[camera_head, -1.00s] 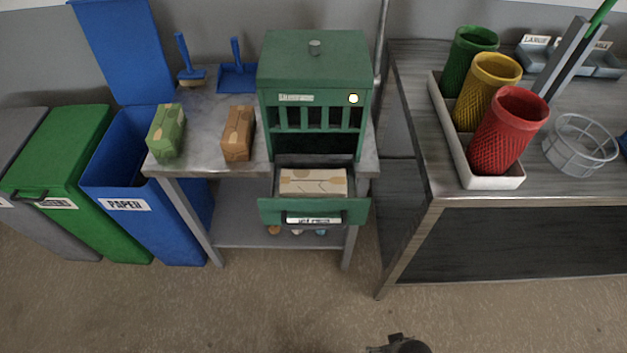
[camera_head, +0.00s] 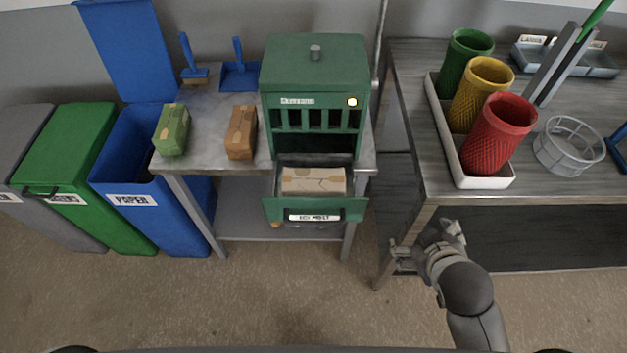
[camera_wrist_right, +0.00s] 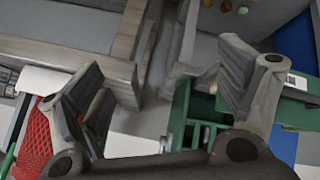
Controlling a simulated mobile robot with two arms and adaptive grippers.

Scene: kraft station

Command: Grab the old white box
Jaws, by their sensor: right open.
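A pale, whitish-beige box (camera_head: 313,180) with brown patches lies in the pulled-out drawer (camera_head: 315,208) of the green cabinet (camera_head: 315,62). My right gripper (camera_head: 422,243) is open and empty. It is to the right of the drawer and lower in the picture, in front of the right-hand table's near left corner. In the right wrist view its two fingers are spread wide (camera_wrist_right: 165,85), with part of the green cabinet beyond the right finger; I cannot make out the pale box there. My left gripper is not in view.
A green box (camera_head: 172,130) and a brown box (camera_head: 241,132) stand on the small table (camera_head: 205,150) left of the cabinet. The grey table (camera_head: 430,190) at right holds a white tray with three baskets (camera_head: 498,135). The floor in front is clear.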

